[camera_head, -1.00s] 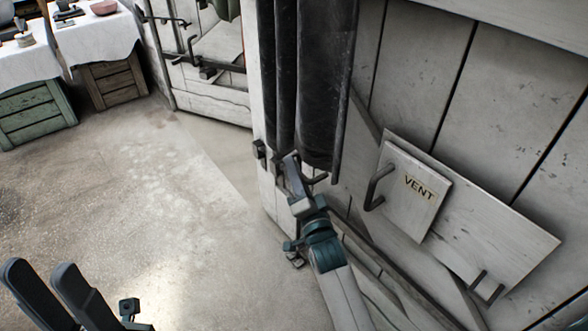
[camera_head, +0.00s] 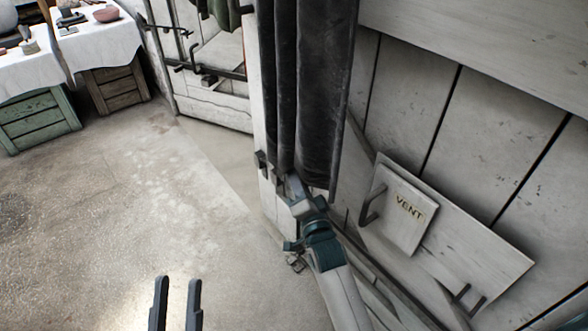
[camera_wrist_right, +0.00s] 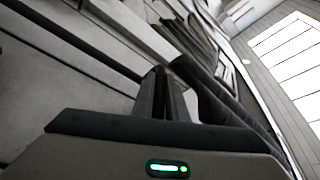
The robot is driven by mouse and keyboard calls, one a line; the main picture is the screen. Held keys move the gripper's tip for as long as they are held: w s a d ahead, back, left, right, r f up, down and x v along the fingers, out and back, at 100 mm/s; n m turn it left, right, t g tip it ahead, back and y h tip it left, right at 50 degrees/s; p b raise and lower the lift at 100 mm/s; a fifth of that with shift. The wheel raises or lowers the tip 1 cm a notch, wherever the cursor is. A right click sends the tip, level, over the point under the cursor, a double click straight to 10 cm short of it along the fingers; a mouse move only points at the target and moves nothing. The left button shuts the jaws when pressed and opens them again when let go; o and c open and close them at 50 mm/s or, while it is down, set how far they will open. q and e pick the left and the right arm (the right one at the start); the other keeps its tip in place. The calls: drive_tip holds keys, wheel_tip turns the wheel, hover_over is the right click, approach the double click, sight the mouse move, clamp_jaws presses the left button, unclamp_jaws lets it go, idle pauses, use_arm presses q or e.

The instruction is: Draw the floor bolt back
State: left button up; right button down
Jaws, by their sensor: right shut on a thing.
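A small metal fitting (camera_head: 296,263) is near the floor beside my right wrist. My left gripper (camera_head: 177,300) is at the bottom of the head view, its two dark fingers apart and empty, over bare floor.
The dark curtain (camera_head: 322,100) hangs close above my right gripper. A VENT panel (camera_head: 400,222) with a dark handle is on the plank wall to the right. White-clothed tables (camera_head: 105,45) and a green crate (camera_head: 40,122) stand at the far left. The floor (camera_head: 120,210) between is clear.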

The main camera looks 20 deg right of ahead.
drive_tip(key=shift+r, duration=0.55)
use_arm(q)
drive_tip(key=shift+s+d+f+g, duration=0.1)
drive_tip(key=shift+d+f+g, duration=0.3)
drive_tip(key=shift+f+g, duration=0.25)
use_arm(e)
drive_tip(key=c, duration=1.8)
unclamp_jaws()
drive_tip(key=shift+r, duration=0.1)
drive_tip(key=shift+o, duration=0.2)
drive_tip(key=shift+f, duration=0.2)
drive_tip(key=shift+s+f, duration=0.1)
drive_tip(key=shift+s, duration=0.05)
